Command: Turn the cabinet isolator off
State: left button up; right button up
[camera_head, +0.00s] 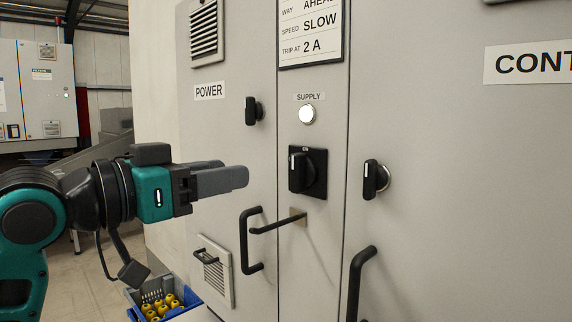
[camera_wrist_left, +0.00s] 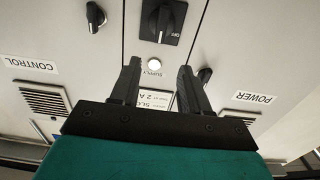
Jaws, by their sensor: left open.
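The cabinet isolator (camera_head: 307,172) is a black rotary handle on a black square plate, on the narrow middle panel below the white SUPPLY lamp (camera_head: 307,114). Its handle stands upright, with ON lettered at the top of the plate. In the upside-down left wrist view the isolator (camera_wrist_left: 160,20) shows at the top, with OFF lettered at its side. My left gripper (camera_head: 240,177) is open and empty, left of the isolator and apart from it in the head view. Its two fingers (camera_wrist_left: 160,66) show apart in the wrist view. My right gripper is not in view.
Black door latches (camera_head: 253,111) (camera_head: 372,179) flank the isolator. A black bar (camera_head: 277,224) on a metal bracket sticks out below it, between the left door handle (camera_head: 247,240) and right door handle (camera_head: 357,285). A blue crate (camera_head: 190,310) with yellow items stands low at the left.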

aim_at(293, 162)
pick_arm(q)
jog(key=p+x, duration=0.1)
jog(key=x, duration=1.1)
jog(key=shift+w+d+p, duration=0.25)
jog(key=shift+p, duration=0.05)
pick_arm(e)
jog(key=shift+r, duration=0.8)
pick_arm(q)
jog(key=shift+c, duration=0.4)
grip_shut()
